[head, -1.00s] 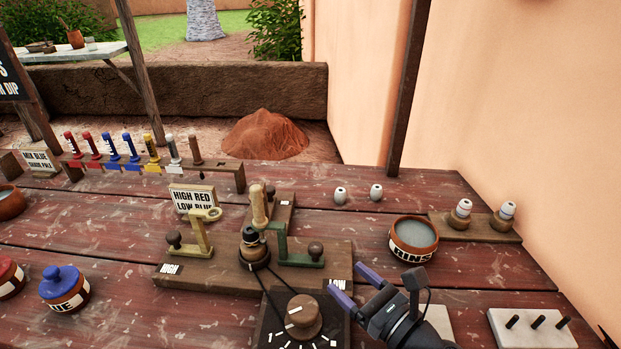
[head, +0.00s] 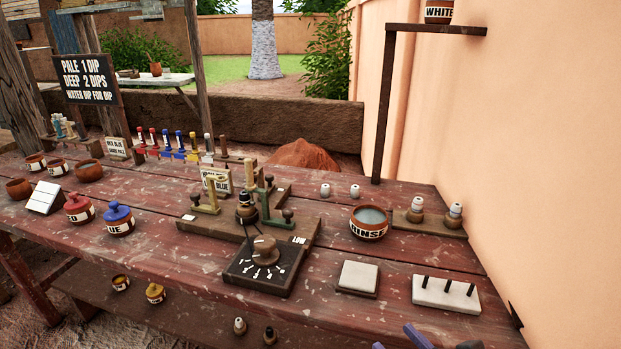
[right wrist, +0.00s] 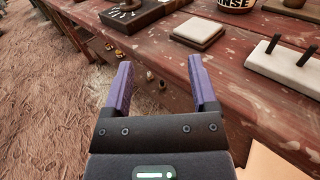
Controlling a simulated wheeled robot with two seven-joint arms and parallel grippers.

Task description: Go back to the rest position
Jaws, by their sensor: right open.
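My right gripper (head: 402,340) shows only by its purple fingertips at the bottom edge of the head view, in front of the table's front edge. In the right wrist view its two purple fingers (right wrist: 158,85) stand wide apart with nothing between them. The red-brown wooden table (head: 335,255) lies beyond and above the fingers. My left gripper is in neither view.
The dial box (head: 262,262), a white square tile (head: 359,276) and a white block with black pegs (head: 445,293) stand near the front edge. The RINSE bowl (head: 369,223) is behind them. A lower shelf (head: 190,302) holds small pots. A wall closes the right side.

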